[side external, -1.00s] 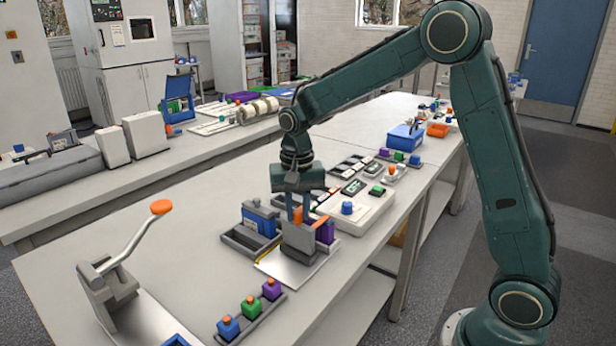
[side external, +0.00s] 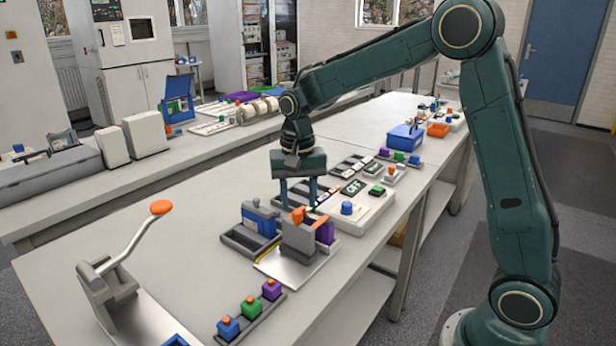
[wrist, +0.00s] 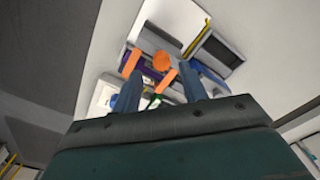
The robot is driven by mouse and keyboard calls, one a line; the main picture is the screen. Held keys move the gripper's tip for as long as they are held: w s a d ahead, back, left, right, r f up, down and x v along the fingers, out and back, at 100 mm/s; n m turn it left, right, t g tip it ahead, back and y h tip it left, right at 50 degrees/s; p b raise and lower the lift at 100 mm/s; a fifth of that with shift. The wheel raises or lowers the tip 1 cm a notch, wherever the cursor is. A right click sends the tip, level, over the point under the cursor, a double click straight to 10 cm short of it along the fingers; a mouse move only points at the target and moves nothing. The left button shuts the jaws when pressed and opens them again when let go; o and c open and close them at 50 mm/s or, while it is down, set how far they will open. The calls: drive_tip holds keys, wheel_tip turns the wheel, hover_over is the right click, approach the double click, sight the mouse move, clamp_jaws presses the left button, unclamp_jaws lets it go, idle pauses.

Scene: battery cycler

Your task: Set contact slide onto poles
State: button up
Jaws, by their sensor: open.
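A grey block with orange parts on top (side external: 298,236), which looks like the contact slide unit, stands on a bare metal plate (side external: 285,264). My gripper (side external: 299,200) is open and empty, pointing down, above and slightly behind the grey block. In the wrist view, my gripper's fingers (wrist: 162,80) are spread, with orange parts (wrist: 164,61) between and beyond them.
A white tray with a blue knob (side external: 347,208) lies right of the block. A lever press with an orange knob (side external: 161,207) stands front left. A rack of blue, green and purple blocks (side external: 250,308) is at the front. The bench's left middle is clear.

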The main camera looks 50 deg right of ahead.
wheel_tip(320, 180, up, 11)
idle(0.4)
drive_tip(key=shift+s, duration=0.1)
drive_tip(key=s+a+r+n+t, duration=0.1)
drive_tip(key=s+r+n, duration=0.1)
drive_tip(key=s, duration=0.5)
drive_tip(key=s+a+r+n+t, duration=0.1)
drive_tip(key=s+n+t, duration=0.1)
drive_tip(key=s, duration=0.4)
drive_tip(key=s+f+n+t, duration=0.1)
drive_tip(key=s+f+n, duration=0.1)
drive_tip(key=s, duration=0.4)
drive_tip(key=s+f+n+t, duration=0.1)
drive_tip(key=s+f+n, duration=0.1)
drive_tip(key=s, duration=0.4)
drive_tip(key=shift+s+a+f+n+t, duration=0.25)
drive_tip(key=shift+a+f+n+t, duration=0.1)
drive_tip(key=shift+a+n, duration=0.15)
idle(0.6)
